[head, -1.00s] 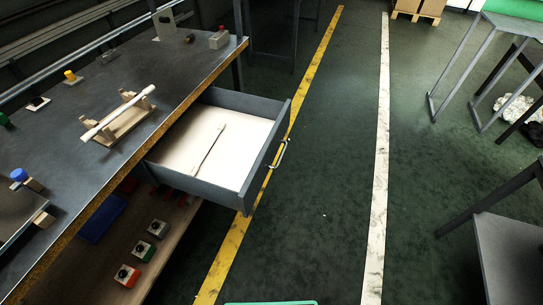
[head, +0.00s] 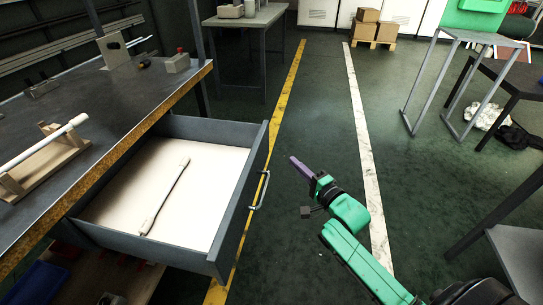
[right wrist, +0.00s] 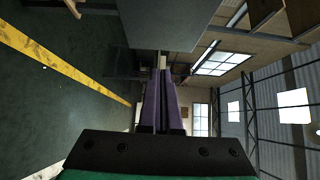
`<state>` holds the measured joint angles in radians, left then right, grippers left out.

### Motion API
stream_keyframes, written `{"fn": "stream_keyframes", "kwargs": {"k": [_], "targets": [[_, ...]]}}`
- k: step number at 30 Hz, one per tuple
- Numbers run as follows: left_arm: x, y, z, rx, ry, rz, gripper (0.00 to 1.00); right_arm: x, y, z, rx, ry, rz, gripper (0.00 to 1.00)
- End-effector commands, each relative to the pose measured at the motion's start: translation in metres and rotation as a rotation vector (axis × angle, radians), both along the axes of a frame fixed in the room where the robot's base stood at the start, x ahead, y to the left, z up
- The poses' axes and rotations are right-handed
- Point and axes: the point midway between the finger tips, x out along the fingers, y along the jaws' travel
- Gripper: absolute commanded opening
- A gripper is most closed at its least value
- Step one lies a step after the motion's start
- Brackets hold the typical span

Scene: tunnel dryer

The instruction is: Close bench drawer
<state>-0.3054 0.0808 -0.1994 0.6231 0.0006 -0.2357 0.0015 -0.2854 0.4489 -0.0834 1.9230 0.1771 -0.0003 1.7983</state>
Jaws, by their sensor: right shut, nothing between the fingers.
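The bench drawer (head: 246,205) is a grey box pulled well out of the bench (head: 128,98), with a pale inner floor. A thin rod-like thing (head: 168,190) lies in it. The drawer's metal handle (head: 261,190) is on its front panel, facing right in the head view. My right gripper (head: 293,160) has purple fingers and is shut and empty. It is out to the right of the drawer front, apart from the handle. In the right wrist view the shut fingers (right wrist: 160,105) point toward a grey panel at the top. My left gripper is not in view.
A wooden stand with a white tube (head: 45,150) is on the bench top. A grey table (head: 245,22) stands at the back, and a metal-legged stand (head: 455,75) at the right. The floor between the yellow and white lines is clear.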

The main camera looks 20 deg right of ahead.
Motion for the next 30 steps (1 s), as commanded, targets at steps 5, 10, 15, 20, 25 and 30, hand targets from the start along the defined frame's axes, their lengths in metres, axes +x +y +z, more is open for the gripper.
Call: {"fn": "stream_keyframes", "kwargs": {"k": [5, 10, 15, 20, 25, 30], "targets": [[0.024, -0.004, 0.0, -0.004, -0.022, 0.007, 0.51, 0.04, 0.009, -0.001, -0.001, -0.002, -0.001, 0.0], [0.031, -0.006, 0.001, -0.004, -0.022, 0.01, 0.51, 0.061, 0.03, -0.001, 0.001, 0.0, 0.0, 0.0], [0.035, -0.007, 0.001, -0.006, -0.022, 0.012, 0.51, 0.069, 0.044, -0.001, -0.001, 0.002, 0.0, 0.0], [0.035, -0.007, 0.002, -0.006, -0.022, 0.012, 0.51, 0.07, 0.045, -0.001, -0.002, 0.002, 0.0, 0.0], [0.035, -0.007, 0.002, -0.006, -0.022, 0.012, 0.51, 0.07, 0.045, -0.001, -0.002, 0.002, 0.0, 0.0], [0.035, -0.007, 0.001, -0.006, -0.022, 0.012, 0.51, 0.073, 0.049, -0.001, -0.001, 0.001, -0.002, 0.0]]}}
